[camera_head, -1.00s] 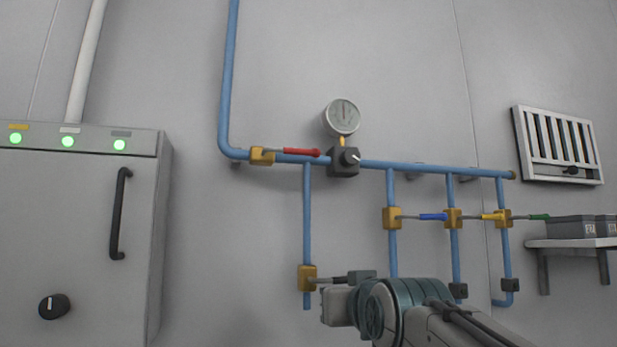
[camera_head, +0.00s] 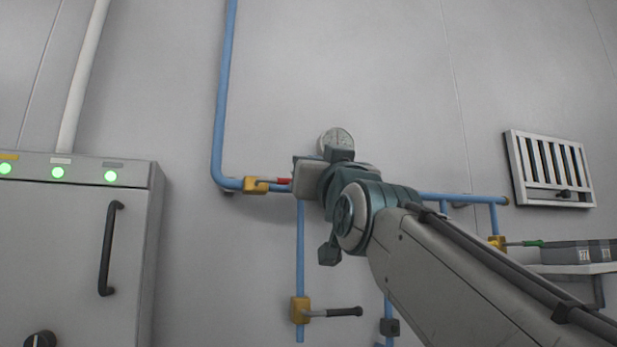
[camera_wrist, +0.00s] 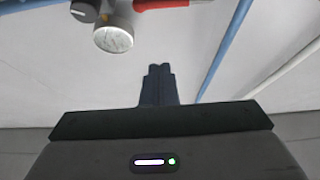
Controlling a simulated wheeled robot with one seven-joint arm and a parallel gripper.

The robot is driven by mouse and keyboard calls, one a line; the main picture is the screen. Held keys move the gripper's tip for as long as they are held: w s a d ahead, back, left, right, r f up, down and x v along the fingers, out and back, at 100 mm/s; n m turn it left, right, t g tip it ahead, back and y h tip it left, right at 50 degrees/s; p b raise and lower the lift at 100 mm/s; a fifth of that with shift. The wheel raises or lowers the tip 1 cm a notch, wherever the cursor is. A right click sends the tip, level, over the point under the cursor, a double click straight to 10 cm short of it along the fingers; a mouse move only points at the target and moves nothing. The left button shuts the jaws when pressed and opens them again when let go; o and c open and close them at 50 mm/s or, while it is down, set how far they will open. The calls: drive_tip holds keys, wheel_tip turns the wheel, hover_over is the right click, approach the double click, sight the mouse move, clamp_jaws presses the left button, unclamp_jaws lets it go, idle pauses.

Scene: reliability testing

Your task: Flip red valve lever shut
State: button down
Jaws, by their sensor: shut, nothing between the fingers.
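The red valve lever (camera_head: 284,181) lies along the horizontal blue pipe, pointing right from its yellow valve body (camera_head: 256,185). Most of its red grip is hidden behind my arm in the head view. In the wrist view the red grip (camera_wrist: 160,4) shows at the top edge, beside the gauge. My gripper (camera_wrist: 160,70) is shut and empty, its dark fingertips together against the grey wall background, apart from the lever in the picture. In the head view my wrist covers the fingers.
A round gauge (camera_head: 336,140) stands above the pipe; its dial also shows in the wrist view (camera_wrist: 114,38). A black-handled valve (camera_head: 300,310) sits below. A grey cabinet (camera_head: 80,250) is at left, a green-handled valve (camera_head: 497,243) and shelf (camera_head: 575,268) at right.

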wheel_tip(320, 180, up, 5)
drive_tip(key=p, duration=0.7)
hover_over(284, 183)
drive_tip(key=s+d, duration=0.2)
drive_tip(key=d, duration=0.2)
drive_tip(key=f, duration=0.3)
drive_tip(key=f+b, duration=0.1)
drive_tip(key=shift+w+a+f, duration=0.2)
drive_tip(key=shift+w, duration=0.15)
drive_tip(key=shift+a, duration=0.1)
drive_tip(key=shift+f, duration=0.15)
